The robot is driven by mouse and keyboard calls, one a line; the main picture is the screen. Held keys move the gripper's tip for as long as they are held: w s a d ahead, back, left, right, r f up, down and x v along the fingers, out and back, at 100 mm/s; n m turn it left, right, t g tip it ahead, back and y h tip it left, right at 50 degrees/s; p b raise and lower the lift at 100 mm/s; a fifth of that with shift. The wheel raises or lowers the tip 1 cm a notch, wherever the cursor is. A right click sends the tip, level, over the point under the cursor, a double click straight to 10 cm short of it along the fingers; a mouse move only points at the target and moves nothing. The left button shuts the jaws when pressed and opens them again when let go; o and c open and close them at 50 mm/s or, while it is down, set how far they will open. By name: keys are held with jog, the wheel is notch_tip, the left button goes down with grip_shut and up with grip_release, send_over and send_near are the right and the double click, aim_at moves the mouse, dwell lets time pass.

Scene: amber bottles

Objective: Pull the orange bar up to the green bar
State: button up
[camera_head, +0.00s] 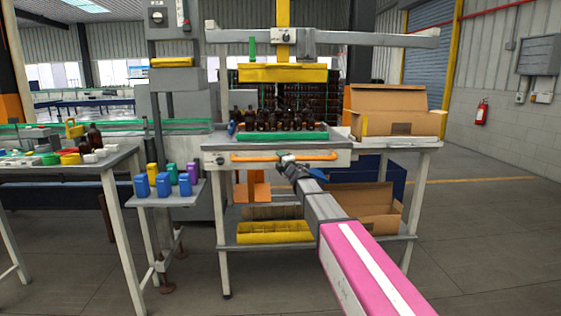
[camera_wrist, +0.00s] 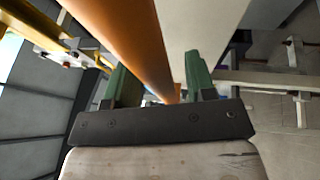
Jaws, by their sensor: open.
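The orange bar (camera_head: 252,156) runs level along the front of the grey workbench, below its top. In the wrist view the orange bar (camera_wrist: 128,32) passes between the green fingers of my gripper (camera_wrist: 157,68), which are apart. In the head view my gripper (camera_head: 287,162) is at the right part of the bar; its fingers are too small to read there. I cannot tell whether either finger touches the bar. A green strip (camera_head: 283,136) lies along the benchtop in front of the bottles, and a short upright green bar (camera_head: 252,48) hangs at the overhead beam.
Several amber bottles (camera_head: 270,121) stand behind the green strip, under a yellow block (camera_head: 283,73). An open cardboard box (camera_head: 388,122) is at right on the bench. A small side table (camera_head: 166,199) with coloured containers is at left. The floor at right is clear.

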grip_shut()
jog(key=shift+s, duration=0.15)
